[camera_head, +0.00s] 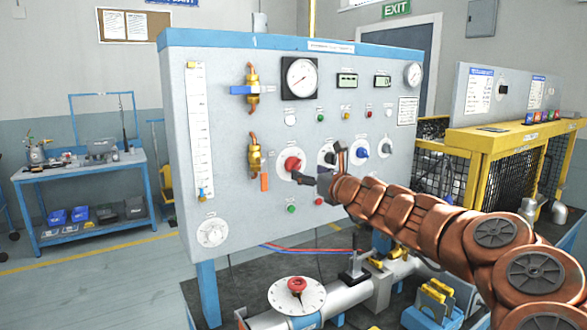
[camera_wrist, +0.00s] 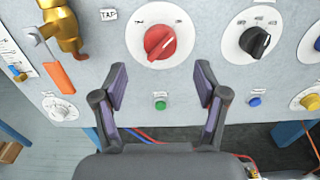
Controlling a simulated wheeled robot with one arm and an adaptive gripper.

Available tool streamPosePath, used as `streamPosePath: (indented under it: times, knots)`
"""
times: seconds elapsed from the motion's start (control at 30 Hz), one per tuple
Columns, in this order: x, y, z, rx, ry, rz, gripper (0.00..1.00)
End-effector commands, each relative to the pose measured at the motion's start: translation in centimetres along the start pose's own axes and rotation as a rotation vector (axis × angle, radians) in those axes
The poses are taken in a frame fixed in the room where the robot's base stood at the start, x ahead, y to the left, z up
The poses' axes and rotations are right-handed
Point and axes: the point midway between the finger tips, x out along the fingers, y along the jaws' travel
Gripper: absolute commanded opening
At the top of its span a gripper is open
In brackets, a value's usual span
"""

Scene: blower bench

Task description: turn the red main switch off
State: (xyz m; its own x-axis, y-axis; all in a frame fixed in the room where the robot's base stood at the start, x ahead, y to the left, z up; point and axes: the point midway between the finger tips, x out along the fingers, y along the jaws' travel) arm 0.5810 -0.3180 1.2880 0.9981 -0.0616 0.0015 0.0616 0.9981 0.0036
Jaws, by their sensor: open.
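The red main switch (camera_head: 292,164) is a round red knob on a white dial plate, on the front of the grey panel (camera_head: 230,130). My gripper (camera_head: 308,180) is in front of the panel, just below and right of the red knob in the head view. In the wrist view my gripper (camera_wrist: 161,85) is open and empty, its two fingers apart below the knob. I cannot tell whether a fingertip touches the panel.
A black knob (camera_wrist: 254,41) is right of the red one, and a blue knob (camera_head: 362,153) is further right. A green button (camera_wrist: 160,105) is below. A brass valve with an orange handle (camera_wrist: 59,76) is to the left.

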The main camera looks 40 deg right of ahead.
Motion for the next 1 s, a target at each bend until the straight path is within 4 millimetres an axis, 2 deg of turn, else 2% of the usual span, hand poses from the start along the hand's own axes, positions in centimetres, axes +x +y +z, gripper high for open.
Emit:
streamPosePath:
  times: [0.5, 0.7, 1.0]
  knots:
    - [5.4, 0.2, -0.1, -0.003, 0.002, 0.003, 0.73]
    - [6.2, 0.3, -0.1, -0.004, 0.002, 0.004, 0.73]
    - [6.3, 0.3, -0.1, -0.004, 0.001, 0.004, 0.7]
